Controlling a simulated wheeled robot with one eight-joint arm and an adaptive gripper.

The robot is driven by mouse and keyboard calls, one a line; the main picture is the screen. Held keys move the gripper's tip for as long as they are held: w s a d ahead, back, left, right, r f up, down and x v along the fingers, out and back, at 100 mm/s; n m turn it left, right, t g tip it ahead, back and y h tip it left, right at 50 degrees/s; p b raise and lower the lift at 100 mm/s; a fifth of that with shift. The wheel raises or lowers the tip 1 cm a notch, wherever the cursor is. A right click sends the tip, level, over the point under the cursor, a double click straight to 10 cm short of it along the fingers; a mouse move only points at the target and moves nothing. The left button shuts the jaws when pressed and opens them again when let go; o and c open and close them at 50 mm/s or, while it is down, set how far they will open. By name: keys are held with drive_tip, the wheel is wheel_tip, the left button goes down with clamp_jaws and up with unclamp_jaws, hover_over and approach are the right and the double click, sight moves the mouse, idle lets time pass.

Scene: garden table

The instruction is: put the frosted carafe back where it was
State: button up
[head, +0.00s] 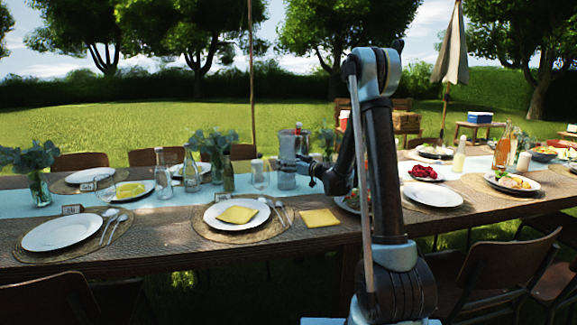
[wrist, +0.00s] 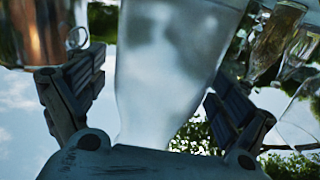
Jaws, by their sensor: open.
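The frosted carafe (wrist: 172,60) fills the middle of the wrist view, pale and cloudy, tapering toward the bottom of that picture. My gripper (wrist: 155,82) is open, with one finger on each side of the carafe. A gap shows at the left finger; whether the right finger touches cannot be told. In the head view my gripper (head: 304,165) is at the back middle of the table, beside a grey, cloudy vessel (head: 287,181) that appears to be the carafe. Its base is partly hard to make out there.
A plate with a yellow napkin (head: 237,214) lies in front.

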drive_tip(key=s+d+f+m+g+h, duration=0.1)
drive_tip(key=s+d+g+h, duration=0.3)
drive_tip(key=s, duration=1)
drive_tip(key=s+d+m+g+h, duration=0.15)
drive_tip(key=s+d, duration=0.45)
drive_tip(key=s, duration=0.7)
drive_tip(key=s+d+f+m+g+h, duration=0.2)
drive_tip(key=s+d+f+m+h, duration=0.1)
drive_tip(key=s+d, duration=0.6)
drive_tip(key=s+d+f+m+g+h, duration=0.2)
drive_tip(key=s+d+f+m+h, duration=0.2)
drive_tip(key=s, duration=1.2)
drive_tip(key=d+f+h, duration=0.1)
drive_tip(key=d+f, duration=0.2)
drive_tip(key=d, duration=0.1)
drive_tip(key=shift+s+d+f, duration=0.3)
drive_tip(key=shift+s+d, duration=0.05)
